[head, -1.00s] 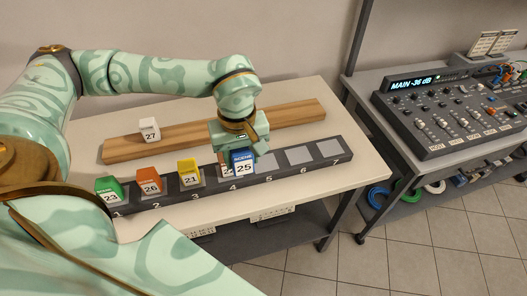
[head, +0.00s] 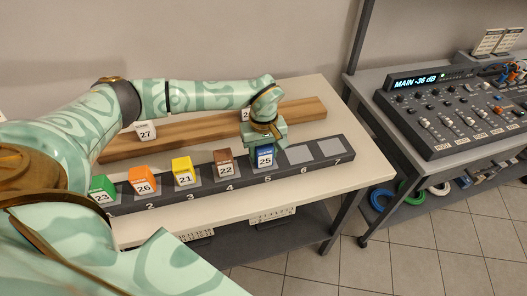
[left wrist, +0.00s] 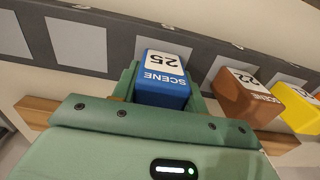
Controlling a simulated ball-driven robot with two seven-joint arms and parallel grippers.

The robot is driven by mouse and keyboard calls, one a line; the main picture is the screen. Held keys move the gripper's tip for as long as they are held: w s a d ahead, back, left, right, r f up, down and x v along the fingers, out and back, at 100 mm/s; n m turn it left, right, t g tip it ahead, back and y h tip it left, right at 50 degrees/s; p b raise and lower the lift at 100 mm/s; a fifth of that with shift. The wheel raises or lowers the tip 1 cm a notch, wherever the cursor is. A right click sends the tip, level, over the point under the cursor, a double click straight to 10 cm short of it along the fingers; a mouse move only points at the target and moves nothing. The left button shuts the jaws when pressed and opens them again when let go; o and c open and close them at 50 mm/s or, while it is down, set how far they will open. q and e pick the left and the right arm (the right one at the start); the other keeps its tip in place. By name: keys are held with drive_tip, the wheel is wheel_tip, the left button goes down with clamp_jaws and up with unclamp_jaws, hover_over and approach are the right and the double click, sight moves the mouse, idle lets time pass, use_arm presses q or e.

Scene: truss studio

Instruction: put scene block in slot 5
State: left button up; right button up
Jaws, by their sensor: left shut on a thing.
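My left gripper (head: 264,146) is shut on the blue scene block (head: 265,157) numbered 25. The block is upright at slot 5 of the dark slot rail (head: 328,163), right above the printed 5. I cannot tell whether its base touches the slot. In the left wrist view the blue block (left wrist: 163,75) sits between the jaws (left wrist: 162,88), over the rail. A brown block (head: 224,164) numbered 22 stands in slot 4, just left of it. My right gripper is not in view.
A yellow block (head: 183,172), an orange block (head: 143,181) and a green block (head: 102,190) fill slots 3 to 1. Slots 6 (head: 299,155) and 7 are empty.

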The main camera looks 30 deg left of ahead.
use_arm(q)
drive_tip(key=o, duration=1.1)
wheel_tip(320, 180, up, 12)
drive_tip(key=shift+r+p, duration=0.15)
drive_tip(key=shift+p, duration=0.9)
